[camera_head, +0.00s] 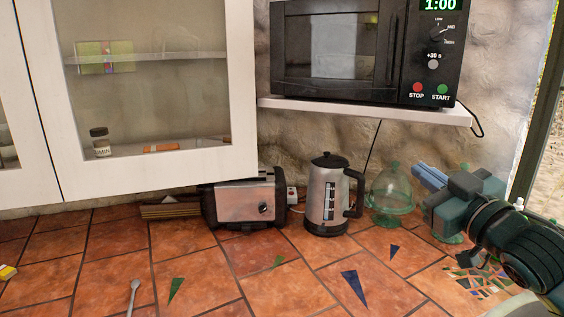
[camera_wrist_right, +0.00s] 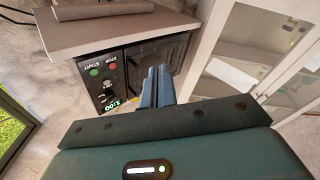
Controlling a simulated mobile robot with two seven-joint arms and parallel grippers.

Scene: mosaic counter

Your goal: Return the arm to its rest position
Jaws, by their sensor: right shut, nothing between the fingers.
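My right gripper (camera_head: 430,176) is at the right of the head view, raised above the counter in front of a green glass dome (camera_head: 389,192). Its blue fingers point left and are closed together with nothing between them. In the right wrist view the closed fingers (camera_wrist_right: 157,87) stand side by side, with the microwave (camera_wrist_right: 150,62) beyond them, seen upside down. My right arm (camera_head: 525,245) comes in from the right edge. My left gripper is in neither view.
A kettle (camera_head: 327,194) and a toaster (camera_head: 243,203) stand along the wall. The microwave (camera_head: 345,52) sits on a shelf (camera_head: 370,110) above. A white glass-fronted cabinet (camera_head: 158,176) hangs at left. A spoon (camera_head: 133,292) and several mosaic shards lie on the tiled counter (camera_head: 210,270).

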